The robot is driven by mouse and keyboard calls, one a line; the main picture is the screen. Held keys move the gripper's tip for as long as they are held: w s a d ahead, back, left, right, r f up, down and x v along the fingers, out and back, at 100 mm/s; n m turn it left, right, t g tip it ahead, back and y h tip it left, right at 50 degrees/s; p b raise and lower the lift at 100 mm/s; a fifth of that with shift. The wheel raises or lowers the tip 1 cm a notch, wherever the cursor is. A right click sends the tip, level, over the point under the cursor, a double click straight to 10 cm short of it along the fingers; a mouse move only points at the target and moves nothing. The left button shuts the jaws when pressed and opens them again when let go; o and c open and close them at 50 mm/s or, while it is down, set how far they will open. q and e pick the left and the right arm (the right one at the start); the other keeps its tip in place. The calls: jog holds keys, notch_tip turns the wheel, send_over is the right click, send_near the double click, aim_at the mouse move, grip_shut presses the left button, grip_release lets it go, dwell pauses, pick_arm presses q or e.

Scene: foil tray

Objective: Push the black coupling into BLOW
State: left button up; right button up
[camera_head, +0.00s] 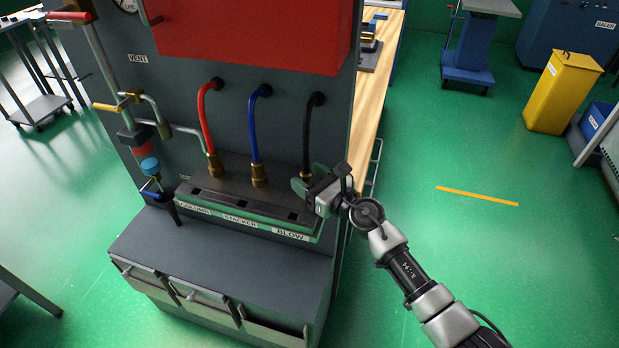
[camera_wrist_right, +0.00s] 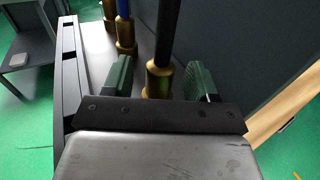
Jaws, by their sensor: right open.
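The black hose (camera_head: 308,125) hangs from the grey panel and ends in a brass black coupling (camera_head: 306,171), partly hidden by my right gripper (camera_head: 309,181). In the right wrist view the black coupling (camera_wrist_right: 158,80) stands upright between the two green fingers of my right gripper (camera_wrist_right: 160,82). Gaps show on both sides, so the fingers are open around it. Its lower end is hidden behind the gripper's dark bar, so I cannot tell how it sits. The BLOW label (camera_head: 289,234) is on the ledge front, below and left of the gripper. My left gripper is out of view.
The red hose's coupling (camera_head: 214,165) and the blue hose's coupling (camera_head: 258,176) stand on the dark ledge (camera_head: 235,204), left of my right gripper. A red box (camera_head: 250,35) overhangs above. A wooden bench (camera_head: 371,105) lies behind at right.

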jog(key=v, duration=1.1)
jog(key=s+d+f+m+h, duration=0.3)
jog(key=d+f+m, duration=0.1)
jog(key=f+m, duration=0.5)
jog(key=s+d+f+m+g+h, duration=0.1)
jog(key=s+d+f+m+h, duration=0.2)
jog(key=f+m, duration=0.65)
jog(key=s+d+f+m+h, duration=0.25)
jog(key=d+f+m, duration=0.3)
jog(key=f, duration=0.75)
jog(key=s+d+f+m+g+h, duration=0.3)
jog(key=s+f+m+g+h, duration=0.15)
jog(key=s+f+m, duration=0.65)
jog(key=s+f+m+g, duration=0.3)
jog(key=s+f, duration=0.1)
jog(key=s, duration=0.9)
jog(key=s+f+m+g, duration=0.3)
jog(key=s+f+m, duration=0.1)
jog(key=s, duration=0.9)
jog(key=shift+a+f+m, duration=0.3)
jog(key=shift+f, duration=0.15)
jog(key=shift+w, duration=0.1)
